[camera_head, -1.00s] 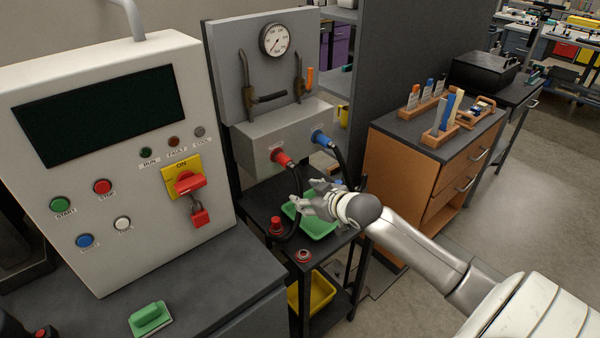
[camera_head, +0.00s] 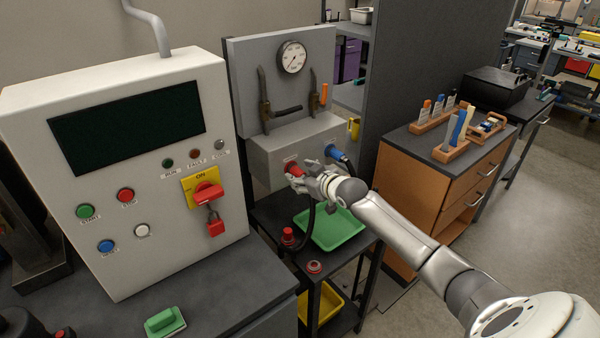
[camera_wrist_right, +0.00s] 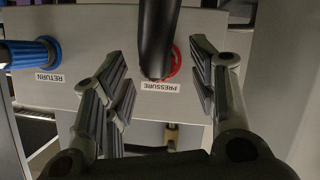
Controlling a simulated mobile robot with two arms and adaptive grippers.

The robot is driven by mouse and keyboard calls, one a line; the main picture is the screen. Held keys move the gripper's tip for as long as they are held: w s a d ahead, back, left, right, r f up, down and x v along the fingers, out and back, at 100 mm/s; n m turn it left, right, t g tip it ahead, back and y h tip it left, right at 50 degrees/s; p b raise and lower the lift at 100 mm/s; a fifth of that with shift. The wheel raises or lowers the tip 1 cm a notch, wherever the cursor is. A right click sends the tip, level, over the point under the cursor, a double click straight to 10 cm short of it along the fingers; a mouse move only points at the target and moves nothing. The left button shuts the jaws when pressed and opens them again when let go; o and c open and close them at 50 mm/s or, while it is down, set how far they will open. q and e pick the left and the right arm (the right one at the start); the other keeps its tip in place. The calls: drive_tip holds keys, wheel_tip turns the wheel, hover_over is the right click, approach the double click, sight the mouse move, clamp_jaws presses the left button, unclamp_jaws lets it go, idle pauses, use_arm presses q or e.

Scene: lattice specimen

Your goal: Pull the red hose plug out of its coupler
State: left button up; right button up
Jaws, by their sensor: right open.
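The red hose plug (camera_head: 293,168) sits in the coupler on the front of the grey box (camera_head: 265,160), with a black hose (camera_head: 311,215) hanging from it. My right gripper (camera_head: 306,182) is at the plug and partly covers it. In the right wrist view its open fingers (camera_wrist_right: 160,78) stand on either side of the hose (camera_wrist_right: 157,38), with gaps on both sides. The red ring of the plug (camera_wrist_right: 176,65) shows behind the hose, above a label reading PRESSURE. My left gripper is out of view.
A blue plug (camera_head: 333,152) on the same box sits just right of my gripper, by the RETURN label in the wrist view. A green tray (camera_head: 345,236) lies below on a black cart. The control cabinet (camera_head: 70,190) stands left, a wooden drawer unit (camera_head: 405,210) right.

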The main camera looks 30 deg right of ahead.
drive_tip(key=shift+x, duration=1.1)
drive_tip(key=c, duration=1.2)
drive_tip(key=o, duration=0.4)
drive_tip(key=shift+c, duration=1.2)
